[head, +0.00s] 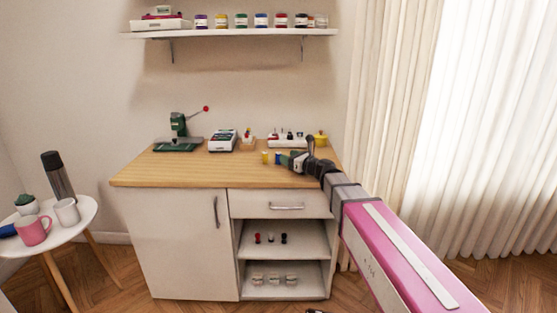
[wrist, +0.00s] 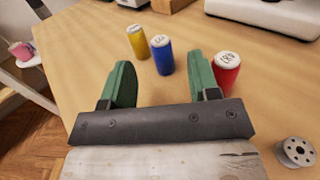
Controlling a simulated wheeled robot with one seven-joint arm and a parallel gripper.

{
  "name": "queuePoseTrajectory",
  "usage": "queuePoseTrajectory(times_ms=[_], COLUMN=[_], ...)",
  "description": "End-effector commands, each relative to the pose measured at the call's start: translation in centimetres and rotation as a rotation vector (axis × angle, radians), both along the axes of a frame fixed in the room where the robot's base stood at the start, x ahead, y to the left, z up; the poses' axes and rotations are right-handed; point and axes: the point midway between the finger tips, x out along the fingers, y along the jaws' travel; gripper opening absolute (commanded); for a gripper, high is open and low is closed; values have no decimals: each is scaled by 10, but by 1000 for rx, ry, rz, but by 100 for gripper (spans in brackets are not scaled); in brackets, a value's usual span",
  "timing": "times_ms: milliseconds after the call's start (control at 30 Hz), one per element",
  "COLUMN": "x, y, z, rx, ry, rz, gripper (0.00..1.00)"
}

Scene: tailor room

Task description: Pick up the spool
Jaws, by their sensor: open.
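Three thread spools stand upright on the wooden tabletop. In the wrist view the blue spool (wrist: 163,58) is just ahead of the gap between my fingers. The yellow spool (wrist: 137,42) stands a little farther off to its left. The red spool (wrist: 226,72) is just outside my right finger; I cannot tell if they touch. My gripper (wrist: 159,66) has two green fingers, spread apart with nothing held. In the head view the yellow spool (head: 265,157) and the blue spool (head: 277,158) are left of my gripper (head: 286,161); the red one is hidden there.
A silver bobbin (wrist: 296,152) lies right of my gripper on the tabletop (head: 200,175). A green press (head: 178,135), a white device (head: 222,140) and a white tray (head: 285,142) stand along the back. The front left of the tabletop is clear.

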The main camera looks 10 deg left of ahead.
Motion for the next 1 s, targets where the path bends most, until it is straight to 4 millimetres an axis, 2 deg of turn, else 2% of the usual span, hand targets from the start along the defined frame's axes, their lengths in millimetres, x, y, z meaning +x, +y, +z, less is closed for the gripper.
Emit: queuePoseTrajectory(times_ms=[167, 500, 800, 867, 900, 967, 1000], x=[5, 30, 32, 32, 32, 32, 32], y=[8, 50, 55, 55, 55, 55, 55], z=[0, 0, 0, 0, 0, 0, 0], rx=[0, -1, -1, -1, -1, -1, -1], ry=[0, 1, 1, 1, 1, 1, 1], rz=[1, 0, -1, -1, -1, -1, -1], gripper=[56, 56, 56, 39, 26, 7, 3])
